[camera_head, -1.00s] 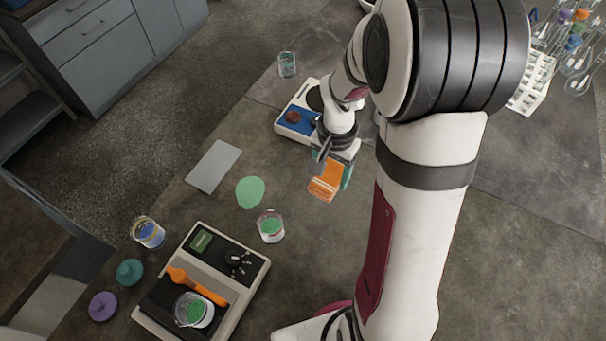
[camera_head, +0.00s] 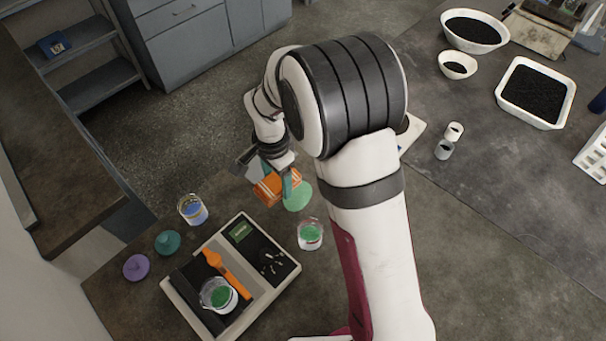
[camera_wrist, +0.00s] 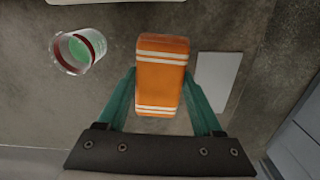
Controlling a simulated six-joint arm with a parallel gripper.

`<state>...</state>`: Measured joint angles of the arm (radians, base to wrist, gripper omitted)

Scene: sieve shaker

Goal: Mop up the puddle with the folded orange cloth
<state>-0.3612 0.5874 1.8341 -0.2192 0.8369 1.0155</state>
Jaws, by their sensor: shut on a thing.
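The green puddle (camera_head: 299,197) lies on the dark bench top in the head view. The folded orange cloth (camera_head: 268,190) with pale stripes is just left of the puddle in that view, partly overlapping its edge from this angle. My gripper (camera_head: 278,182) is shut on the cloth. In the wrist view the cloth (camera_wrist: 160,72) sits between my two teal fingers (camera_wrist: 160,92). The puddle does not show in the wrist view. I cannot tell whether the cloth touches the bench.
A beaker with green contents (camera_head: 310,235) stands close below the puddle; it also shows in the wrist view (camera_wrist: 78,50). A balance (camera_head: 275,262) bears another beaker (camera_head: 218,295) and an orange tool (camera_head: 228,273). A pale plate (camera_wrist: 217,80) lies right of the cloth in the wrist view.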

